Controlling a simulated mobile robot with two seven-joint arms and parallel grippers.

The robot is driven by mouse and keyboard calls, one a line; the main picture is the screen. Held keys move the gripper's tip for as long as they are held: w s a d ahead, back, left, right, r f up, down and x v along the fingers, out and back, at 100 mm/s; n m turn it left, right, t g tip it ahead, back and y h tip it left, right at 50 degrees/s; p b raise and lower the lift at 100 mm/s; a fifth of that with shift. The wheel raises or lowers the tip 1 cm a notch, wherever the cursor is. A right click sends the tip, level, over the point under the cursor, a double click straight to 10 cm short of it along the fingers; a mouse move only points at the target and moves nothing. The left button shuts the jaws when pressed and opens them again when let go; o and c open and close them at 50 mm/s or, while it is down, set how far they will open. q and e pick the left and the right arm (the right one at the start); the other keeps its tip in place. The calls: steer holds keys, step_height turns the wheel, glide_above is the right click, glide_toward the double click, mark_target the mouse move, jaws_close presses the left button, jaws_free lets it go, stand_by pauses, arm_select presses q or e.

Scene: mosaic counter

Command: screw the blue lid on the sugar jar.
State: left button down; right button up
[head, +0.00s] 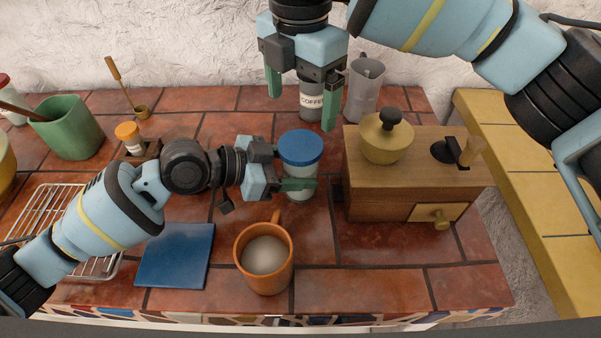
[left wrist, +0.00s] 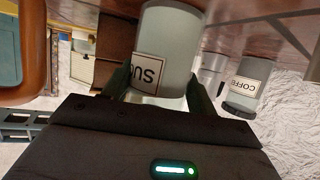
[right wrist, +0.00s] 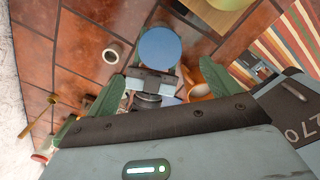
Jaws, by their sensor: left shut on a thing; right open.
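The sugar jar (head: 300,187) stands in the middle of the counter, a pale cylinder. The blue lid (head: 300,147) sits level on its mouth; I cannot tell how tightly it is screwed. My left gripper (head: 292,172) comes in from the left and is shut around the jar's body below the lid. The left wrist view shows the jar (left wrist: 172,40) upside down between the fingers, its label partly cut off. My right gripper (head: 302,107) is open and empty, above and behind the jar, fingers pointing down. In the right wrist view the lid (right wrist: 160,47) lies ahead, between the finger directions.
A wooden coffee grinder (head: 385,190) stands close right of the jar. An orange mug (head: 247,262) stands in front. The coffee jar (head: 312,110) and a metal pitcher (head: 364,90) stand behind. A blue board (head: 174,258), a wire rack (head: 95,265) and a green cup (head: 75,135) are left.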

mark_target(300, 144)
steer(key=shift+f, duration=0.15)
steer(key=shift+f, duration=3.85)
steer(key=c, duration=1)
steer(key=m, duration=0.6)
steer(key=shift+m, duration=0.4)
steer(key=o, duration=1.1)
steer(key=shift+c, duration=0.2)
